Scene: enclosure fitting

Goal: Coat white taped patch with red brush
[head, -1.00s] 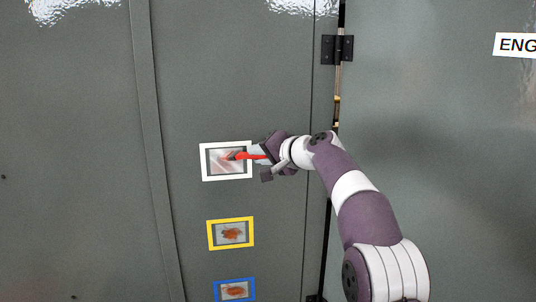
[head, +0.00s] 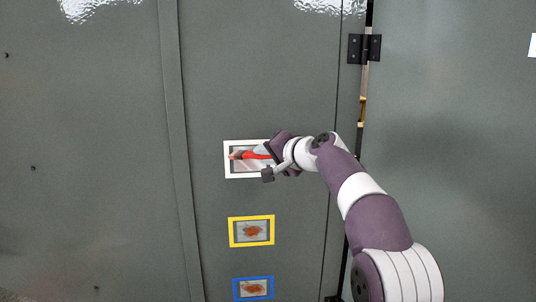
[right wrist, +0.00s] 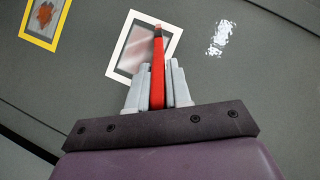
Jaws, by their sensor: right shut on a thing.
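The white taped patch (head: 227,163) is a white square frame on the grey panel, with a greyish, pink-streaked area inside. It also shows in the right wrist view (right wrist: 119,48). My right gripper (head: 268,160) is shut on the red brush (head: 254,155) at the right edge of the patch. The brush points left across the patch, its dark tip near the patch's left side. In the right wrist view the brush (right wrist: 157,75) stands between the two grey fingers, its tip over the frame's far part. Whether the tip touches the surface cannot be told. My left gripper is out of view.
Below are a yellow taped patch (head: 232,232) and a blue taped patch (head: 237,290), both with rust-coloured marks. A black hinge (head: 364,48) and a door gap lie to the right. The panel left of the patches is bare apart from a vertical seam.

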